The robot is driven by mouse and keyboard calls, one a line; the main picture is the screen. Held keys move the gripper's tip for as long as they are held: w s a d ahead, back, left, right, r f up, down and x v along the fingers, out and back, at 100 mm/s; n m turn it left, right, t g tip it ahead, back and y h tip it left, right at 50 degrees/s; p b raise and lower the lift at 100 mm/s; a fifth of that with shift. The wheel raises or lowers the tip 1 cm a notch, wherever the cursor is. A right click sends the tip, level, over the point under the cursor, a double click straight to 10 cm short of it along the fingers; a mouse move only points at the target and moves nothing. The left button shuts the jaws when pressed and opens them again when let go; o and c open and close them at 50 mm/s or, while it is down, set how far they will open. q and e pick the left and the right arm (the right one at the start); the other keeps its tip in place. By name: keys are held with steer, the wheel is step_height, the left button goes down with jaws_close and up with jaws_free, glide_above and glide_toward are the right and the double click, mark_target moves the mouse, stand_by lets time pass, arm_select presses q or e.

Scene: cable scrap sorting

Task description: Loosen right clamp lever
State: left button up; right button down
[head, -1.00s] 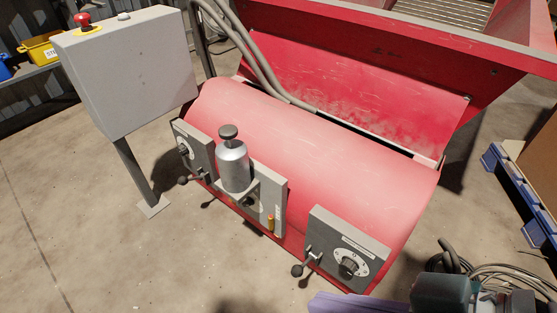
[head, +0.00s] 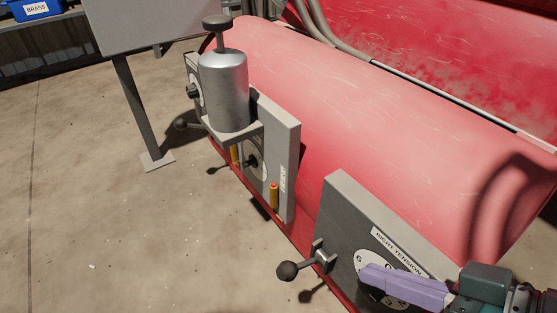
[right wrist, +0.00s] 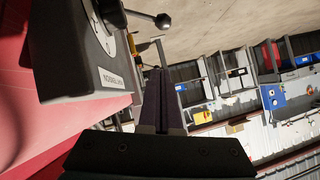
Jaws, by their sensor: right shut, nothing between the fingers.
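The right clamp lever (head: 288,271) has a black ball knob on a short rod, and sticks out to the left from the left side of the grey right tension panel (head: 343,215). In the right wrist view the lever's ball (right wrist: 162,21) is near the top, beyond the fingertips. My right gripper (head: 366,278), with purple fingers, is shut and empty in front of the panel's dial (head: 370,260), hiding part of it. Its fingertips (right wrist: 158,75) appear apart from the lever, to its right in the head view. My left gripper is not in view.
A silver canister (head: 225,90) stands on a bracket at a middle grey panel (head: 284,140). Another ball lever (head: 181,124) is farther left. The red drum (head: 400,110) lies behind the panels. The concrete floor (head: 100,230) at left is clear. A blue BRASS bin (head: 35,8) sits far back.

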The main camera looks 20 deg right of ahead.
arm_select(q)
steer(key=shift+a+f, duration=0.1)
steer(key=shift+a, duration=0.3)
arm_select(e)
steer(key=shift+a+f, duration=0.2)
steer(key=b, duration=0.4)
glide_above(302, 265)
steer(key=s, duration=0.3)
step_height(302, 265, down, 6)
arm_select(q)
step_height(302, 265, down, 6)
steer(key=b, duration=0.2)
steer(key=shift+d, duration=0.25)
arm_select(e)
steer(key=f, duration=0.3)
steer(key=shift+a, duration=0.3)
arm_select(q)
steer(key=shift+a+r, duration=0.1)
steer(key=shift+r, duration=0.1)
arm_select(e)
steer(key=shift+s+a, duration=0.1)
